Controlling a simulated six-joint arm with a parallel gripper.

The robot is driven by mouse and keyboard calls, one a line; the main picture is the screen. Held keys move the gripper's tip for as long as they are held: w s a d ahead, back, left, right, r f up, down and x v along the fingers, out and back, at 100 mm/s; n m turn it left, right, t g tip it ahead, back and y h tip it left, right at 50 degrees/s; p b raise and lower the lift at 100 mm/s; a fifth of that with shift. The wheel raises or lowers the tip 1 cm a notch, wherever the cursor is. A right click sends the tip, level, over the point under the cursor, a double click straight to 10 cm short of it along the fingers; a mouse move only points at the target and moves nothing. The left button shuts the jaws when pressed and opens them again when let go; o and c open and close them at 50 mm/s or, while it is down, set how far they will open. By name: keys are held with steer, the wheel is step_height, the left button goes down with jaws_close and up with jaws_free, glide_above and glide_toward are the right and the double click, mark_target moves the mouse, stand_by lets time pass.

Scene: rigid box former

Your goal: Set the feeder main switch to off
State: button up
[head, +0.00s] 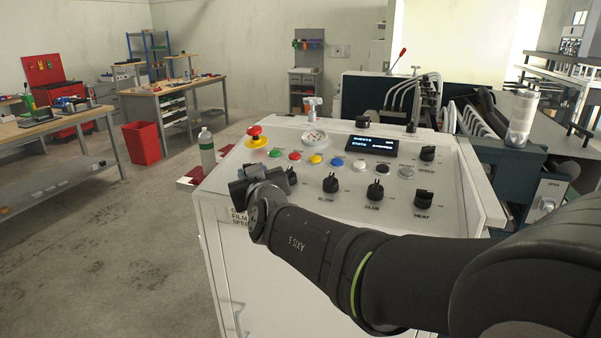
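A white control cabinet (210,215) stands in front of me with a sloped panel of switches. Black rotary knobs sit along its lower row: one (291,176) beside my gripper, then others (330,184), (375,190) and the one labelled HEAT (421,198). Another knob, labelled SPEED (427,153), is at the upper right. I cannot read which one is the feeder main switch, or its setting. My gripper (250,183) is over the panel's left front edge, seen from behind my arm. Its fingertips and any contact are hidden, so its opening is unclear.
A red mushroom button (255,131) on a yellow base, a row of coloured buttons (315,160), a gauge (315,138) and a display (371,145) share the panel. Machinery (510,165) is at the right; open floor is left.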

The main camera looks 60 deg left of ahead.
steer(key=shift+n+g, duration=0.3)
stand_by(0.4)
steer(key=o, duration=0.9)
steer(key=d, duration=0.5)
steer(key=s+d, duration=0.1)
steer(key=d, duration=1.1)
steer(key=shift+s+d+r, duration=0.15)
steer(key=shift+s+r, duration=0.15)
steer(key=shift+r, duration=0.1)
steer(key=shift+o, duration=0.2)
